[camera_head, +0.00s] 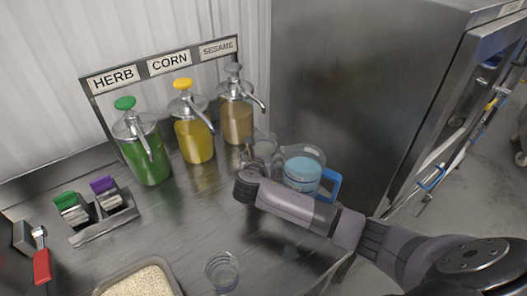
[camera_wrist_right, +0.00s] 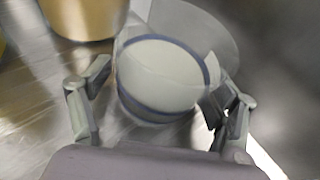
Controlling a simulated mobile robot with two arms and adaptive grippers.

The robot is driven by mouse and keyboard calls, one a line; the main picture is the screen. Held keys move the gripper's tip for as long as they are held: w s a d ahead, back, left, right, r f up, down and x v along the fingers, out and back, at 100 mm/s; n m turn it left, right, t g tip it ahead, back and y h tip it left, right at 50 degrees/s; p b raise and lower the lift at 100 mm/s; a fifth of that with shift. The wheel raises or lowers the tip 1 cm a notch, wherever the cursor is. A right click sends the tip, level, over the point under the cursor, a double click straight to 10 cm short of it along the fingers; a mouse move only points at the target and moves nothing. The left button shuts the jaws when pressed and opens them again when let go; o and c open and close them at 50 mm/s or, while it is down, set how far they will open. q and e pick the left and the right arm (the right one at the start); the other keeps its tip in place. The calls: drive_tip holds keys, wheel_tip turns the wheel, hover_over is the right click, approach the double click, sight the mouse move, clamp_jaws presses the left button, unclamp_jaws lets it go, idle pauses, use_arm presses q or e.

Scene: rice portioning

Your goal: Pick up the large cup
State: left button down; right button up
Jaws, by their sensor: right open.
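A clear cup (camera_head: 266,147), larger than another clear cup near the front, stands beside the sesame dispenser. My right gripper (camera_head: 258,162) is at its near side and partly hides it. In the right wrist view a round cup with a blue-edged rim (camera_wrist_right: 160,75) lies between the two spread fingers of my right gripper (camera_wrist_right: 155,98). The gripper is open; I cannot tell whether a finger touches the cup. The smaller clear cup (camera_head: 222,271) stands on the near part of the counter. My left gripper is not in view.
A clear jug with a blue handle (camera_head: 330,184) stands close right of the large cup. Herb (camera_head: 147,160), corn (camera_head: 194,140) and sesame (camera_head: 237,119) dispensers stand behind. A rice tray (camera_head: 168,278) is in front. The middle counter is clear.

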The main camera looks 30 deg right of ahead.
drive_tip(key=shift+c, duration=0.2)
drive_tip(key=c, duration=1.3)
drive_tip(key=shift+c, duration=0.6)
drive_tip(key=shift+a+r, duration=0.15)
drive_tip(key=shift+r, duration=0.05)
